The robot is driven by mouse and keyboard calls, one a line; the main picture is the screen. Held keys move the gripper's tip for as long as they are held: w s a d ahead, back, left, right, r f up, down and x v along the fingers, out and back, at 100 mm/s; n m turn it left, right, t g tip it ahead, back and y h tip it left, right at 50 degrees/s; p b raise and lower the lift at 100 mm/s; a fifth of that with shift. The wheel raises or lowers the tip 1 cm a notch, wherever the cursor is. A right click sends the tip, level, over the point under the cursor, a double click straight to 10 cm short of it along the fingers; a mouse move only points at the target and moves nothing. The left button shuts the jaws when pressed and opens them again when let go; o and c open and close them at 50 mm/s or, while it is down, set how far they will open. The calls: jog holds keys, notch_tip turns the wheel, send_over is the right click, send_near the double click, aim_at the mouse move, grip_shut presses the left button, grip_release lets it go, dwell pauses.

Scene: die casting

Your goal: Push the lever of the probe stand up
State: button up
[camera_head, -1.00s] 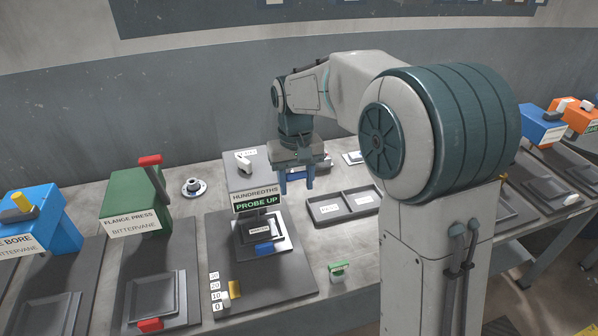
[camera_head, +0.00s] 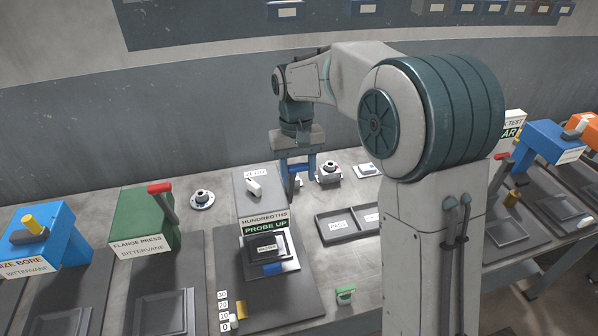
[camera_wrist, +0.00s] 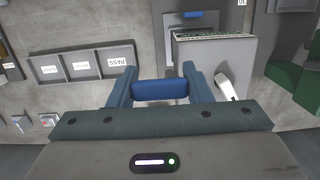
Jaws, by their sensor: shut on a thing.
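The grey probe stand (camera_head: 262,194) stands on the bench. Its screen (camera_head: 265,227) reads "HUNDREDTHS PROBE UP", and a small white lever sits on top beside a "ZERO" label. My gripper (camera_head: 299,178) is at the right side of the stand, pointing down. In the wrist view my gripper (camera_wrist: 160,85) is shut on a blue bar (camera_wrist: 160,90), which looks like the stand's lever. Its joint to the stand is hidden. Below the screen, a part marked "MASTER" sits on the stand's plate, with a blue block (camera_head: 272,269) in front.
A green press (camera_head: 146,222) with a red-handled lever and a blue gauge (camera_head: 46,235) stand to the left. A round flanged part (camera_head: 203,199) and a small green-topped item (camera_head: 346,294) lie nearby.

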jog(key=shift+w+r, duration=0.25)
jog(key=o, duration=1.3)
jog(key=shift+o, duration=0.5)
jog(key=shift+s+a, duration=0.1)
notch_tip(320, 180, up, 14)
jog(key=w+b, duration=0.1)
jog(key=shift+w+a+f, duration=0.2)
jog(key=shift+w+a, duration=0.05)
jog(key=shift+w, duration=0.15)
jog(key=shift+s+d, duration=0.1)
